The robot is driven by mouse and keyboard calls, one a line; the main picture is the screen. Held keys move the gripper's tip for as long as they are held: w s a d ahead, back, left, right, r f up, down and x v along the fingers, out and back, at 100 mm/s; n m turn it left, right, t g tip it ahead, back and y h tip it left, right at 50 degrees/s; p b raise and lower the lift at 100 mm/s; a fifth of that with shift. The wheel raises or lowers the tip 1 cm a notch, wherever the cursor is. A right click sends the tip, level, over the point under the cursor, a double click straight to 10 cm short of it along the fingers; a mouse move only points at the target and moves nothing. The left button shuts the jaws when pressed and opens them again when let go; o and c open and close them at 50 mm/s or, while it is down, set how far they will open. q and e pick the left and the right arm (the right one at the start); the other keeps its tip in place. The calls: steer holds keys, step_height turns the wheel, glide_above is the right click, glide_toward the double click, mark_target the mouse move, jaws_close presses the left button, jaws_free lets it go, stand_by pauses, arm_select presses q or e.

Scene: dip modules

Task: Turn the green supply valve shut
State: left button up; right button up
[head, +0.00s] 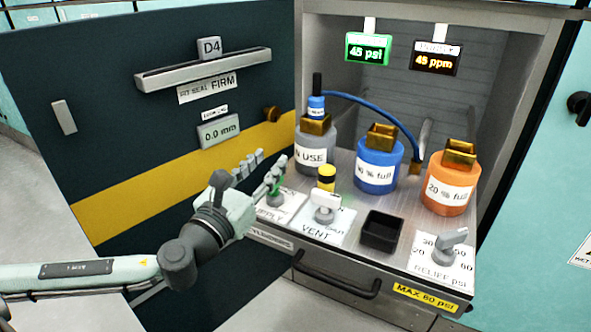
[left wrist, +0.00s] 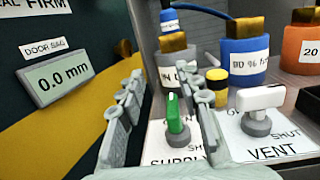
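The green supply valve (head: 276,190) stands at the left front of the cabinet deck, on a white SUPPLY plate (head: 284,206). In the left wrist view its green handle (left wrist: 178,116) points away from the camera, on a grey round base. My left gripper (head: 263,168) is open at the valve. In the left wrist view the green handle shows between its two spread fingers (left wrist: 170,90), closer to the right one, with no clear contact. The right finger hides part of the plate's lettering. My right gripper is not in view.
The white-handled VENT valve (head: 325,204) stands close right of the supply valve. A grey RELIEF knob (head: 449,244) and black tray (head: 381,232) lie further right. Grey, blue (head: 378,165) and orange (head: 448,190) bottles stand behind. The open dark door (head: 150,120) borders the left side.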

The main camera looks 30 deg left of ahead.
arm_select(q)
steer(key=shift+g+h, duration=0.3)
steer(key=shift+g, duration=0.3)
steer(key=f, duration=0.1)
steer(key=s+f, duration=0.2)
steer(key=shift+s+d+f, duration=0.1)
steer(key=shift+d+f, duration=0.15)
steer(key=shift+f, duration=0.05)
steer(key=shift+w, duration=0.2)
steer(key=w, duration=0.7)
steer(key=shift+w+d+f+p, duration=0.1)
steer(key=shift+w+f+p, duration=0.05)
steer(key=shift+p, duration=0.15)
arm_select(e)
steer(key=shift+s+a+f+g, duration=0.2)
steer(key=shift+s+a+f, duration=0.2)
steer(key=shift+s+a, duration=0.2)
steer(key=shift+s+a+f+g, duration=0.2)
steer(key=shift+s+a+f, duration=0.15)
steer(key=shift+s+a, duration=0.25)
arm_select(q)
steer(key=shift+c, duration=0.4)
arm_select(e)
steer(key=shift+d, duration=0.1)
arm_select(q)
jaws_close()
